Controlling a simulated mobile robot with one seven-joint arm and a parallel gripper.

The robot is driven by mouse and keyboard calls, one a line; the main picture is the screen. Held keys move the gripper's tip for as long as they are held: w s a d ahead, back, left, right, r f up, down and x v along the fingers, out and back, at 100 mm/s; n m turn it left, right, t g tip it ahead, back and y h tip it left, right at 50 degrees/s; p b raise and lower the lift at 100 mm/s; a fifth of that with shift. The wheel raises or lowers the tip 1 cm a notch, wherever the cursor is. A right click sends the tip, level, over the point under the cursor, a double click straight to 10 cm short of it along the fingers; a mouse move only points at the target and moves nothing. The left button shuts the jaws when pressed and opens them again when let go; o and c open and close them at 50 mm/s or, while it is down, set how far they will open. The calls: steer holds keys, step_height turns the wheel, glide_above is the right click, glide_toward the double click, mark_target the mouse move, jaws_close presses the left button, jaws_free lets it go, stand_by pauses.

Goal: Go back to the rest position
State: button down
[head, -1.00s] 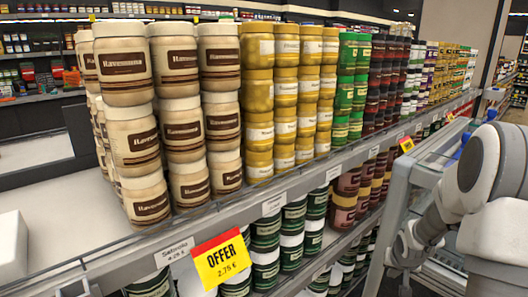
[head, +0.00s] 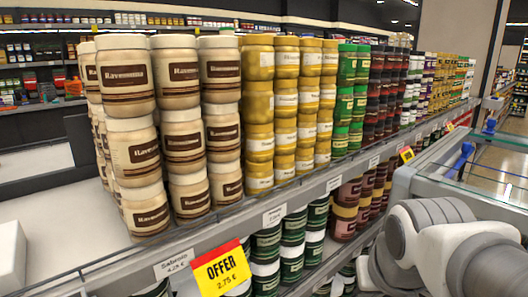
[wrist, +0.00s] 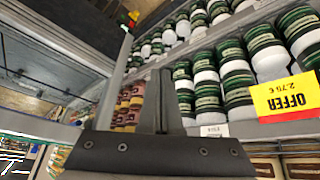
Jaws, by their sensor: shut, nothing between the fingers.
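My gripper (wrist: 160,100) shows in the wrist view, low in the middle. Its fingers are together and nothing is between them. It points toward the shelf front, with rows of green-labelled jars (wrist: 235,80) beyond and to the right. In the head view, part of my arm shows at the bottom right, and the gripper itself is out of that view.
The shelf (head: 110,265) carries stacked cream jars (head: 125,75), yellow jars (head: 258,100) and green jars (head: 345,95). A yellow and red offer sign (head: 220,268) hangs on its edge. A cart with a grey frame (head: 420,180) stands at the right.

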steer(key=s+a+r+n+p, duration=0.1)
steer(key=s+a+r, duration=0.15)
steer(key=s, duration=0.25)
step_height(320, 180, up, 20)
steer(key=p, duration=2.1)
steer(key=shift+r+y+p, duration=0.25)
steer(key=shift+y+p, duration=0.05)
steer(key=shift+y, duration=0.1)
steer(key=shift+s, duration=0.1)
